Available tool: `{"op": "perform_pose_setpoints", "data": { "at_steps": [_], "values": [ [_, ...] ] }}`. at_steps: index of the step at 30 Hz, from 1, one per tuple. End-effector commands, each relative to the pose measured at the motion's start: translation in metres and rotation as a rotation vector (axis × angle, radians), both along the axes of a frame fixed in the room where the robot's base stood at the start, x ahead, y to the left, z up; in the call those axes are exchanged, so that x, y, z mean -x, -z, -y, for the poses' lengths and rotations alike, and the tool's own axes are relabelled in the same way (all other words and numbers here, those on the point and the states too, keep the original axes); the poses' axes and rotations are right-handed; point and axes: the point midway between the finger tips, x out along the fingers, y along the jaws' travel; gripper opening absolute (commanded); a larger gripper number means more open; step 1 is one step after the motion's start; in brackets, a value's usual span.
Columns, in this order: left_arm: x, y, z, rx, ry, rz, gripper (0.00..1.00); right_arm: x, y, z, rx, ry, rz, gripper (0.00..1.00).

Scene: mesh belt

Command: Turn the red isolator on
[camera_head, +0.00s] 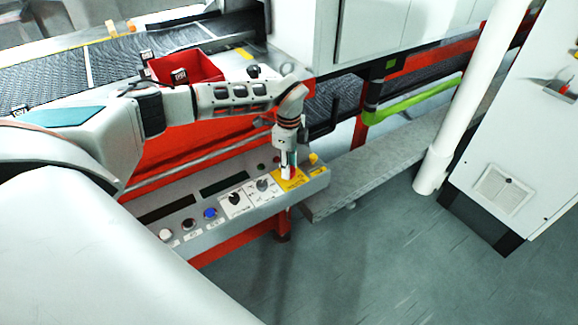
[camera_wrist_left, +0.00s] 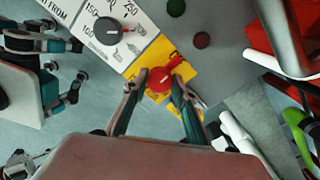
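The red isolator (camera_wrist_left: 160,80) is a round red knob with a small white mark, on a yellow plate (camera_wrist_left: 182,62) of the grey control panel. In the head view the red isolator (camera_head: 289,173) shows low between my left fingers, on the yellow plate (camera_head: 281,184) near the panel's right end. My left gripper (camera_wrist_left: 159,79) points down at the knob, one finger on each side. The fingers are apart, with a slight gap seeming to show beside the knob; whether either touches it is unclear.
The panel (camera_head: 190,250) also carries a black selector (camera_head: 235,198), a grey selector (camera_head: 262,184), a blue button (camera_head: 210,213) and a yellow button (camera_head: 313,158). Behind lie the mesh belt (camera_head: 60,82) and a red bin (camera_head: 187,67). A white post (camera_head: 470,95) stands at right.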

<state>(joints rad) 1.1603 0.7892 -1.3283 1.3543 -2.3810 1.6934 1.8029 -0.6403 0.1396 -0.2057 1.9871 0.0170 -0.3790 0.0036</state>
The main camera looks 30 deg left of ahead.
Motion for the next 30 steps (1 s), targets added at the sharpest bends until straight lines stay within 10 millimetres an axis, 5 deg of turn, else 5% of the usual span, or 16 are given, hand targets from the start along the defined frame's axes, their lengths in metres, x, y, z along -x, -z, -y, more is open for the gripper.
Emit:
{"op": "perform_pose_setpoints", "data": {
  "at_steps": [14,30],
  "values": [
    [0.000,-0.002,0.001,0.000,0.056,-0.001,0.06,-0.002,-0.008,-0.001,-0.006,0.001,0.007,0.40],
    [0.000,-0.003,0.001,0.000,0.491,-0.001,0.06,-0.002,-0.039,-0.004,-0.017,0.000,0.007,0.40]
  ]
}}
